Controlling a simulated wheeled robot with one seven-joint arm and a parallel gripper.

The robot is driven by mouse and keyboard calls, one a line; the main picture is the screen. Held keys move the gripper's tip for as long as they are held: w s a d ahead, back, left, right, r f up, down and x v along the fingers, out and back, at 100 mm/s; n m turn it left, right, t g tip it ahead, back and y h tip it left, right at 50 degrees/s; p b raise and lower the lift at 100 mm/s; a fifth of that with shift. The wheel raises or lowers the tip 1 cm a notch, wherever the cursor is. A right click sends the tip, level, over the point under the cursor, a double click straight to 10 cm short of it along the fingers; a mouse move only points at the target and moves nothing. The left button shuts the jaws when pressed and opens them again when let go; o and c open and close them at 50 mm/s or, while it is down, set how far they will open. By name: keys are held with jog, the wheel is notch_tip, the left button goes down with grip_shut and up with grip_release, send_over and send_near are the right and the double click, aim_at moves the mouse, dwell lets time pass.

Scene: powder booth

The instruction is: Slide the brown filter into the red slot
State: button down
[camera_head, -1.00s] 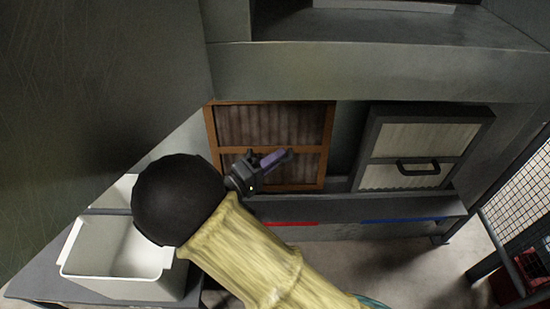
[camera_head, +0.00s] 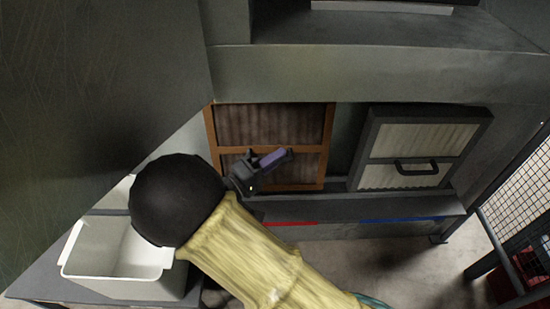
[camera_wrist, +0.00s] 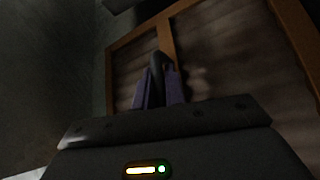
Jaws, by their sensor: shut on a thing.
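The brown filter (camera_head: 270,125) has an orange-brown frame with dark pleats and a crossbar. In the head view it stands upright in the left bay, above the red strip (camera_head: 291,223) on the ledge. My gripper (camera_head: 281,157) is in front of its lower half. In the wrist view the purple fingers of my gripper (camera_wrist: 160,90) are shut on a dark handle (camera_wrist: 158,65) at the crossbar, and the filter (camera_wrist: 222,50) fills the right side. Whether the filter is fully seated in the slot cannot be told.
A grey-framed filter (camera_head: 420,148) with a black handle leans in the right bay, above a blue strip (camera_head: 402,220). A white bin (camera_head: 110,262) stands at lower left. A mesh panel (camera_head: 520,200) is at far right. A beam (camera_head: 380,72) runs above both bays.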

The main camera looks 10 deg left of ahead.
jog(key=shift+f, duration=0.1)
jog(key=shift+f+b, duration=0.9)
jog(key=shift+f, duration=0.35)
jog(key=c, duration=1.4)
grip_release()
jog(key=shift+o, duration=0.2)
jog(key=shift+f, duration=0.1)
jog(key=shift+s, duration=0.1)
jog(key=p+v, duration=0.4)
jog(key=v, duration=1.3)
jog(key=shift+s+a, duration=0.1)
